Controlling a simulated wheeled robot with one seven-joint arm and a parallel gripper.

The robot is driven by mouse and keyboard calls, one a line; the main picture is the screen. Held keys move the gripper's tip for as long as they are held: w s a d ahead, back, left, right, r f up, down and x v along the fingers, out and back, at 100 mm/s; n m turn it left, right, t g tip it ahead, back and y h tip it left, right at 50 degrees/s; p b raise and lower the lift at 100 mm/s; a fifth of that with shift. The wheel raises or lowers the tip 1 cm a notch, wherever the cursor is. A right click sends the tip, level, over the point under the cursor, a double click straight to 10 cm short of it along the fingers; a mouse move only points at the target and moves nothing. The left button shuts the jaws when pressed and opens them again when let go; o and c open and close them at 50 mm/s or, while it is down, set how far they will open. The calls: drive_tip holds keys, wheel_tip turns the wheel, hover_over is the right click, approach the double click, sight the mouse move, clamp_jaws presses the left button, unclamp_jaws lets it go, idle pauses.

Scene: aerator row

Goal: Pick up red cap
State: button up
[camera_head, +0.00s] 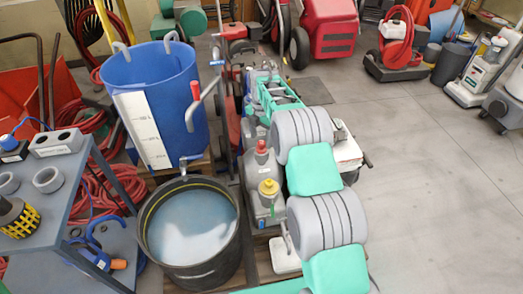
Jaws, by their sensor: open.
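The red cap (261,147) sits upright on the neck of a grey jug (257,192) in the middle of the head view. A yellow cap (268,188) is a little nearer, also on a grey container. My arm, with grey and teal links, runs up from the bottom edge just right of the jug. My gripper's fingers cannot be made out; the forearm covers the area where the arm ends. Part of the jug's right side is close to or behind the arm in this view.
A black tub of pale liquid (188,278) stands left of the jug. A tall blue barrel (168,72) is behind it. A grey cart (84,165) is at far left. Red machines (328,28) stand at the back. Floor (440,190) on the right is clear.

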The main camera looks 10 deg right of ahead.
sight(261, 143)
wheel_tip(261, 143, down, 4)
drive_tip(key=shift+f, duration=0.1)
clamp_jaws()
idle(0.6)
